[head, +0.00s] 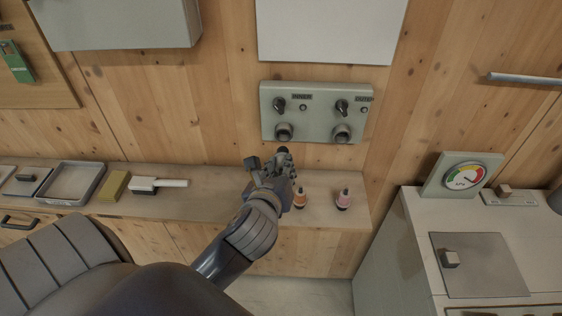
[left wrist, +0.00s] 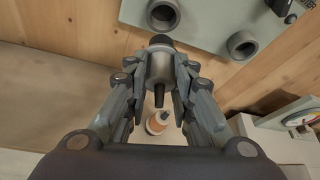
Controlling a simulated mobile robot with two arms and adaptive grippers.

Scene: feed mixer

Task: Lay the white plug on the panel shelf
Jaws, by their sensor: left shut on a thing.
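My left gripper (head: 279,168) is in front of the wooden shelf, below the socket panel (head: 317,112). In the left wrist view its fingers (left wrist: 160,85) are shut on a plug (left wrist: 159,66) with a grey-looking body, a dark cap and a dark narrow tip. The plug is mostly hidden in the head view. It is held above the panel shelf (head: 320,217) and apart from the panel's two round sockets. An orange-and-white piece (head: 301,198) and a pink-and-white piece (head: 343,200) stand upright on the shelf. My right gripper is not in view.
To the left on the ledge lie a white-handled brush (head: 158,184), a yellow block (head: 114,185) and a grey tray (head: 73,184). A white cabinet with a gauge (head: 465,176) stands right. The shelf between brush and gripper is clear.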

